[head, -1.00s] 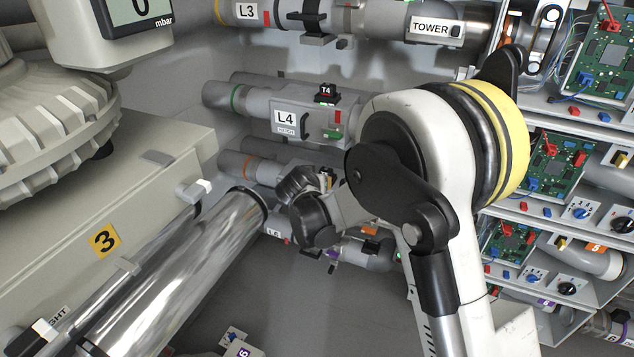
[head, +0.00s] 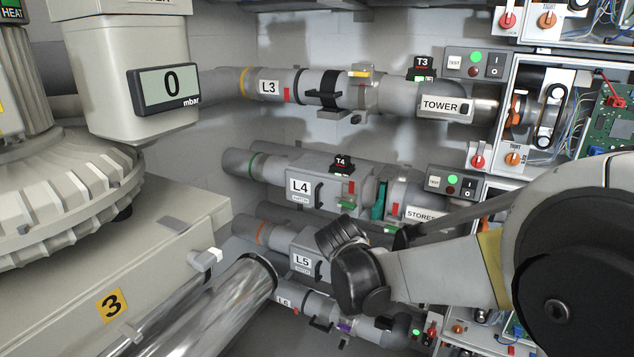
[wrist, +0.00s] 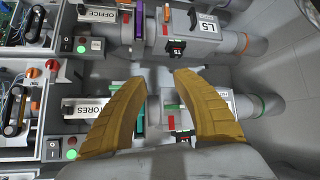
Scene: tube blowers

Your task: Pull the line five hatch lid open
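The line five hatch box (head: 302,242) is a grey box on the pipe marked L5, left of my wrist in the head view. Its front carries the L5 label and a dark bar handle (head: 318,270); the lid looks shut. In the wrist view the hatch (wrist: 200,42) is upside down at the upper right, with its dark handle (wrist: 192,18) beside the label. My gripper (wrist: 162,80) has two tan fingers, spread apart with nothing between them. The fingertips appear below and left of the L5 handle in that view, apart from it. The head view hides the fingers.
The L4 box (head: 310,178) and L3 pipe (head: 270,88) run above L5; the L6 pipe (head: 300,292) runs below. A shiny cylinder (head: 215,305) lies at the lower left. Circuit boards (head: 612,120) and switch panels (head: 475,64) stand at the right.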

